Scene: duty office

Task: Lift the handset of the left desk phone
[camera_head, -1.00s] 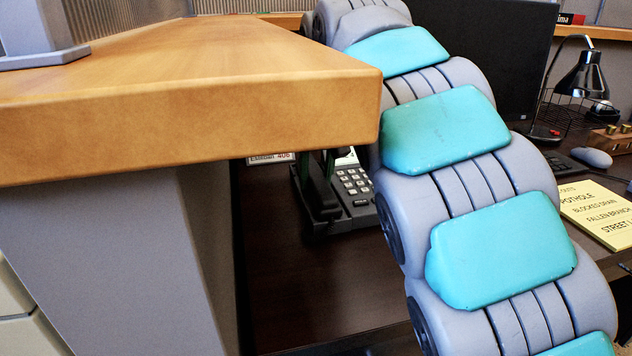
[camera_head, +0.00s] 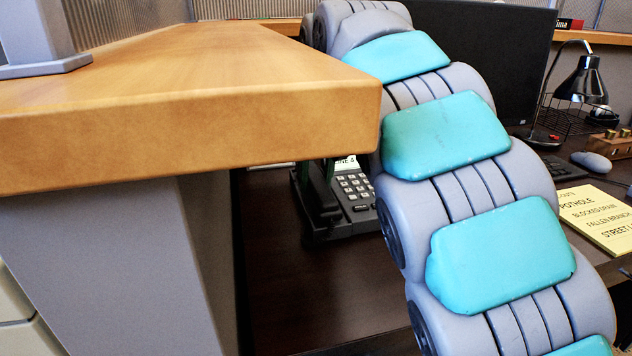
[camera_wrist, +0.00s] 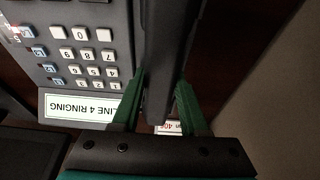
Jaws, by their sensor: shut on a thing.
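The black desk phone (camera_head: 357,192) stands on the dark desk, partly behind the counter corner and my arm. Its handset (camera_head: 322,200) is along its left side. In the wrist view the phone (camera_wrist: 118,48) shows upside down, with white keys and a display (camera_wrist: 80,108) reading "LINE 4 RINGING". The handset (camera_wrist: 163,30) runs between the green fingers of my gripper (camera_wrist: 161,80), which is shut on it. The frames do not clearly show whether the handset is clear of its cradle.
The wooden counter (camera_head: 190,130) overhangs the desk on the left, close to my arm. A dark monitor (camera_head: 490,60), a black lamp (camera_head: 582,82), a mouse (camera_head: 592,161) and a yellow notepad (camera_head: 598,215) are on the right. Bare desk (camera_head: 310,285) lies in front of the phone.

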